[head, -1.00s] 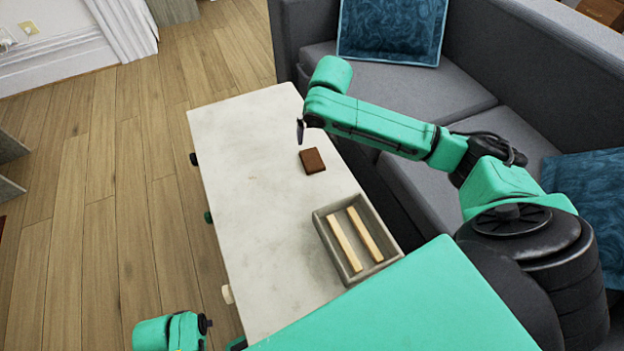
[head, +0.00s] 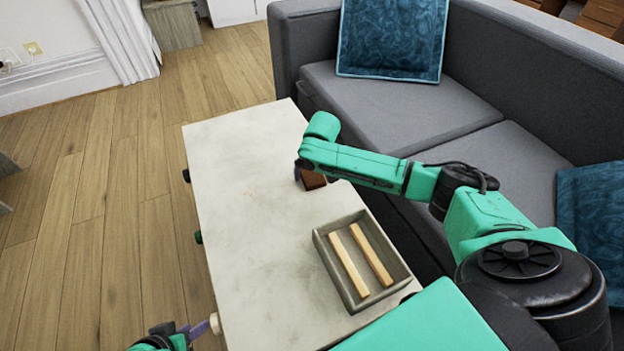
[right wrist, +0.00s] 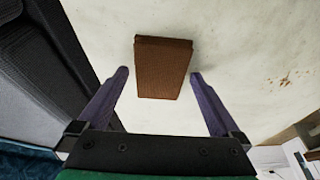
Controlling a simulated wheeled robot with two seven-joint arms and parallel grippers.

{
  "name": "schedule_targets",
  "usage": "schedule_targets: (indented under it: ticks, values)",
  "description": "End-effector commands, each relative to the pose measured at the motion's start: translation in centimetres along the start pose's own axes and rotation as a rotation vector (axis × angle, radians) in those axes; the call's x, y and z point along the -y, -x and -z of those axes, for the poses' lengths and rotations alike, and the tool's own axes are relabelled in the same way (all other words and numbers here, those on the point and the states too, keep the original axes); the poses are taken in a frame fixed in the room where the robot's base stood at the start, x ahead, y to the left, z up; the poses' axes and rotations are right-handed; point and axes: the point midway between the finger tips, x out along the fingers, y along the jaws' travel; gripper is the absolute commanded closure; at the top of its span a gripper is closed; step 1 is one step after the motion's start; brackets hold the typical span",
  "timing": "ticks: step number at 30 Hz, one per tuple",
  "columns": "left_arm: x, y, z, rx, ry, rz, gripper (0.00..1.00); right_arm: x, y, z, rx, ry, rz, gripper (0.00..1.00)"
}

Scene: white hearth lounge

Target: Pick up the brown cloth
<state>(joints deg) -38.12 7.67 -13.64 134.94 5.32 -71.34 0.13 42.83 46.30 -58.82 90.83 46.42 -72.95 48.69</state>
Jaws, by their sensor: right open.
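The brown cloth (head: 314,181) is a small folded block on the pale table, partly hidden behind my right arm in the head view. In the right wrist view the cloth (right wrist: 163,68) lies ahead, its near end between the two fingertips. My right gripper (right wrist: 159,75) is open, with a finger on either side of the cloth and a gap on each side. In the head view my right gripper (head: 298,172) is low beside the cloth. My left gripper (head: 186,332) is at the bottom left, off the table's side by a pale knob; its jaw opening is unclear.
The pale table (head: 235,200) has bare room left of the cloth. A grey tray (head: 337,279) with two light wooden sticks (head: 370,254) stands nearer me. A grey sofa (head: 420,110) runs along the table's right side. Knobs stick out on the table's left side.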

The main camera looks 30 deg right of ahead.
Motion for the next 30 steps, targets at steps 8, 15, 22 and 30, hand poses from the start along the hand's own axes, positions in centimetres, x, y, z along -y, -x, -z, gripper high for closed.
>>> schedule_targets:
  ticks: [8, 15, 22, 30]
  values:
    - [-0.35, -0.50, 0.29, -0.029, -0.002, -0.010, 0.62, 0.00, -0.34, 0.04, 0.000, 0.000, 0.000, 0.00]
    - [-0.36, -0.26, 0.40, -0.028, -0.002, -0.010, 0.62, 0.02, -0.38, -0.02, 0.001, 0.000, 0.000, 0.00]
    - [-0.41, 0.06, 0.54, -0.028, -0.002, -0.010, 0.62, 0.00, -0.58, -0.05, 0.000, 0.000, 0.000, 0.00]
    - [-0.39, -0.05, 0.49, -0.028, -0.002, -0.010, 0.62, -0.01, -0.62, -0.04, -0.001, 0.000, 0.000, 0.77]
